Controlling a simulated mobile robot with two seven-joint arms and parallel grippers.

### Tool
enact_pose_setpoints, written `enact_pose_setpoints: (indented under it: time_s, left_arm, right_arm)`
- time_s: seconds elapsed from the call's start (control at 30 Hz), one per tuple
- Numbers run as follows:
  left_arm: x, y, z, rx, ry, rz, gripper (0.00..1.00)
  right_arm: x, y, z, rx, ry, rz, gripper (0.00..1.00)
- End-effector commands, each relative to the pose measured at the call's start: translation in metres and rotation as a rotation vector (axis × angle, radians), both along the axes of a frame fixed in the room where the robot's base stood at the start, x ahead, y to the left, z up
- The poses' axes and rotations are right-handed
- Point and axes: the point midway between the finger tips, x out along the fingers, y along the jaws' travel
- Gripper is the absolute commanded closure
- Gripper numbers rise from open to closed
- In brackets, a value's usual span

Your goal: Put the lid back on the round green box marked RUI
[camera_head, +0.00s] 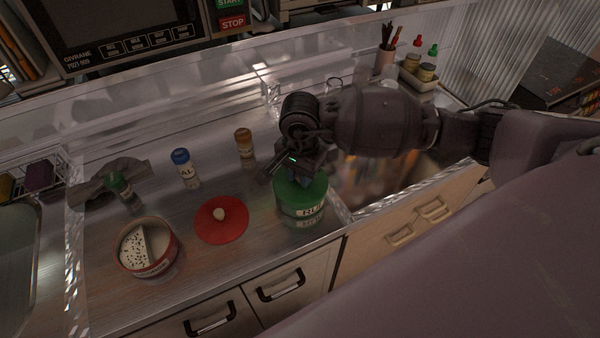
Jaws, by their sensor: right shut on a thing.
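The round green box (292,210) marked RUI stands near the counter's front edge, right of the middle of the counter. Its green top (301,190) lies directly under my right gripper (297,173). The gripper points down and is shut on the green lid at the top of the box, though the wrist hides the grip itself. I cannot tell whether the lid sits fully on the rim. My left gripper is not in view.
A red lid (222,232) with a pale knob lies left of the green box. An open red round box (148,246) stands further left. Blue-capped (186,168), brown (245,148) and green-capped (121,190) bottles stand behind. A sink opening (375,180) lies to the right.

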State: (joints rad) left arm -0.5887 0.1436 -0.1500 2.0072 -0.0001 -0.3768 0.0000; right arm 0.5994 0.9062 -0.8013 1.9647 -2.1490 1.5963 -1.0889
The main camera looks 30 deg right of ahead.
Motion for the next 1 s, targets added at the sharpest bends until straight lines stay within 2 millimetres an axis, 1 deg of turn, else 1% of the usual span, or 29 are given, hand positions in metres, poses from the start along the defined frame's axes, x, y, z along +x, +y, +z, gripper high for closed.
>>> enact_pose_setpoints:
  time_s: [0.57, 1.0]
  left_arm:
    - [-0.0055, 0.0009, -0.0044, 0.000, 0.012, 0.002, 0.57]
    - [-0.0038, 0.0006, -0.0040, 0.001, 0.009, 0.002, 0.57]
  right_arm:
    - [0.0000, -0.0001, -0.0005, -0.001, 0.000, 0.001, 0.98]
    - [0.0000, 0.0001, -0.0001, 0.000, 0.000, 0.000, 0.98]
